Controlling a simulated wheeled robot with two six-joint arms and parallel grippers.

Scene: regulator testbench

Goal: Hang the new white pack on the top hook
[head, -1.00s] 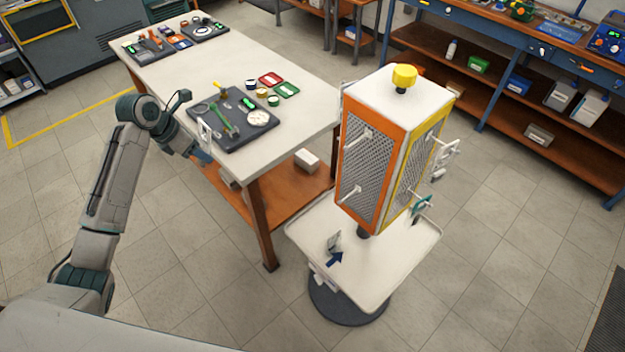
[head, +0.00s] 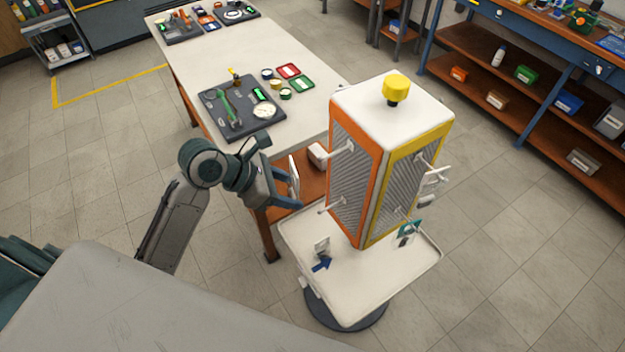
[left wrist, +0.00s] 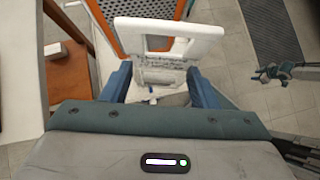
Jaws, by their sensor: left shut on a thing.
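My left gripper (head: 288,188) is shut on a white pack (left wrist: 168,40), a flat frame with a wide opening at its top and small print below. In the left wrist view the pack stands between the blue fingers. In the head view it shows edge-on, left of the stand's orange face (head: 338,190) and apart from it. That face has an upper hook (head: 340,150) and a lower hook (head: 332,207), both seemingly bare. What looks like my right gripper (left wrist: 275,73) shows small at the right of the left wrist view; its jaws are unclear.
The stand's yellow face carries another white item (head: 433,180) and a teal item (head: 411,229). Its white tray (head: 365,290) bears a blue arrow (head: 322,264) and a small grey-white piece (head: 321,246). The white table (head: 265,60) stands behind, with a white box (head: 317,154) on its lower shelf.

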